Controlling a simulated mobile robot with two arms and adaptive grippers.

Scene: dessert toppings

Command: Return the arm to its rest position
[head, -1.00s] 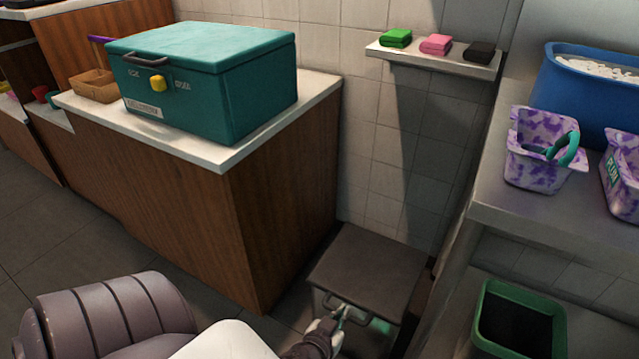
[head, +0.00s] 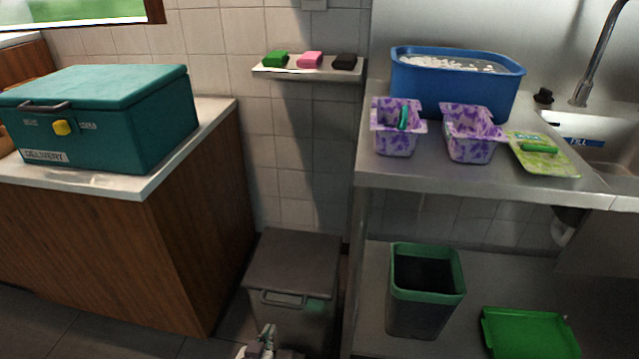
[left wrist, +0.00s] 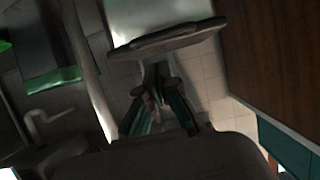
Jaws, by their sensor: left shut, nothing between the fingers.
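My left gripper (head: 266,338) shows at the bottom of the head view, just in front of the grey lidded bin (head: 292,262). Its fingers are together with nothing between them. The bin stands on the floor between the wooden counter and the steel table, its lid down and its handle facing me. In the left wrist view the gripper's fingers (left wrist: 158,100) show near the middle, in dim light. My right gripper is not in view.
A teal delivery box (head: 110,115) stands on the wooden counter at left. The steel table (head: 480,184) at right holds a blue tub (head: 455,92), purple-patterned containers (head: 470,135) and a green packet (head: 543,156). Below are an open green-rimmed bin (head: 425,305) and a green tray (head: 530,335).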

